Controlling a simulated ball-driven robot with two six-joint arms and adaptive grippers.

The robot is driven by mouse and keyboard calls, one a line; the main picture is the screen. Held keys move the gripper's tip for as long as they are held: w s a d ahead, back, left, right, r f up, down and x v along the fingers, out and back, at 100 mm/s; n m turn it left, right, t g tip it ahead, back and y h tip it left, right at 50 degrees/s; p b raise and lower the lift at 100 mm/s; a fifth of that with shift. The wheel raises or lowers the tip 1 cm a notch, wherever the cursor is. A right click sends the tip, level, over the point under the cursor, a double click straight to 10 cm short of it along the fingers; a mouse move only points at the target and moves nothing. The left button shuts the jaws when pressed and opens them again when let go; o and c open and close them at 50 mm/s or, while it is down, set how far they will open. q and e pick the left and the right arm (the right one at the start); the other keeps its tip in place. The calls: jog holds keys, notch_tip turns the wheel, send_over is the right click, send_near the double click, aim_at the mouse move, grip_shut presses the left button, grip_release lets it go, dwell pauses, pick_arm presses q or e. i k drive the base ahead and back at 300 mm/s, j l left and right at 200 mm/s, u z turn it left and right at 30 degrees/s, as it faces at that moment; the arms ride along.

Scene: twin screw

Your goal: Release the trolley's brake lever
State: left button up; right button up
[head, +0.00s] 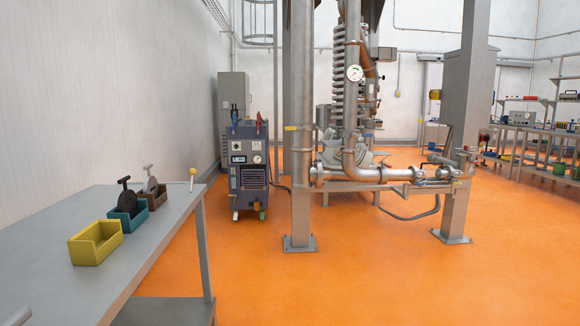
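A grey metal trolley or bench (150,255) fills the lower left of the head view, with a flat top and a lower shelf. Neither of my grippers is clearly in view.
A wheeled machine (250,170) and a pipe frame (302,130) stand beyond. Orange floor (380,280) is clear at right.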

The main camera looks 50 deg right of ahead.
aim_at(192, 172)
jog(key=z, duration=1.05)
jog(key=i+l+u, duration=0.1)
jog(key=i+l, duration=0.25)
jog(key=i+l+u, duration=0.1)
jog(key=i+l, duration=0.25)
jog(key=i, duration=0.15)
jog(key=i+l+u, duration=0.1)
jog(key=i+l, duration=0.3)
jog(key=i+l+u, duration=0.1)
jog(key=i+l, duration=0.25)
jog(key=i+l+u, duration=0.1)
jog(key=i+l, duration=0.3)
jog(key=l, duration=0.15)
jog(key=i+l+u, duration=0.1)
jog(key=i+l, duration=0.25)
jog(key=l, duration=0.15)
jog(key=i+l+u, duration=0.1)
jog(key=i+l, duration=0.2)
jog(key=l, duration=0.2)
jog(key=i+l+u, duration=0.1)
jog(key=i+l, duration=0.25)
jog(key=l, duration=0.2)
